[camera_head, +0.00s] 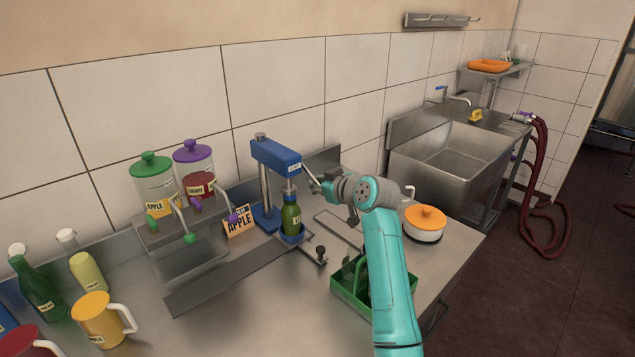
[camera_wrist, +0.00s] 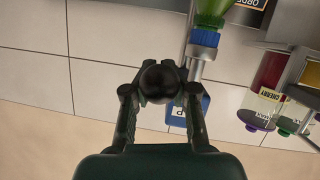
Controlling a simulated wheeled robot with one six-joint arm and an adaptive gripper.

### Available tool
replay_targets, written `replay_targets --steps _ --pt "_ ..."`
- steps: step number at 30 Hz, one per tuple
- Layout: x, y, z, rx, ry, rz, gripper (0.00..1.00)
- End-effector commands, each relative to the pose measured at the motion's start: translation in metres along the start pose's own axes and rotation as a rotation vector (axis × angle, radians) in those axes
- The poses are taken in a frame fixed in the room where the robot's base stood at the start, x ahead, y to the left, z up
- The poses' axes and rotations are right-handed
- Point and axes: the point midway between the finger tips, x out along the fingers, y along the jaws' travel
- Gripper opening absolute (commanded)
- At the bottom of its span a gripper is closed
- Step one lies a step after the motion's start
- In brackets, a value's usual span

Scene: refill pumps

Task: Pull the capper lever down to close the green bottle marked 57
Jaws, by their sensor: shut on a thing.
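The blue capper (camera_head: 275,157) stands on the counter against the back wall. The green bottle (camera_head: 291,219) stands upright in the blue holder under the capper head; its label is too small to read. It also shows at the top of the wrist view (camera_wrist: 210,10), upside down. The capper lever (camera_head: 311,176) juts from the right side of the head, angled slightly down. My gripper (camera_head: 326,187) is beside the head, shut on the lever's dark round knob (camera_wrist: 160,82), which sits between the fingertips in the wrist view.
A green crate (camera_head: 340,293) lies under my arm. An orange-lidded pot (camera_head: 425,222) is to the right. Bottles and mugs stand at front left.

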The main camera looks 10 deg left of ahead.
Motion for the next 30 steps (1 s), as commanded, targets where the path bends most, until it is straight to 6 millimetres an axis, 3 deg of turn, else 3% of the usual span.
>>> replay_targets --steps 1,20,21,22,30 --pt "0.0032 -0.003 0.0128 0.006 -0.022 -0.009 0.0" --pt "0.004 -0.0035 0.0136 0.006 -0.023 -0.009 0.0" --pt "0.0041 -0.0035 0.0137 0.006 -0.023 -0.009 0.3" --pt "0.004 -0.0035 0.0136 0.006 -0.023 -0.009 0.36" --pt "0.0023 -0.0023 0.0077 0.004 -0.013 -0.006 0.36"
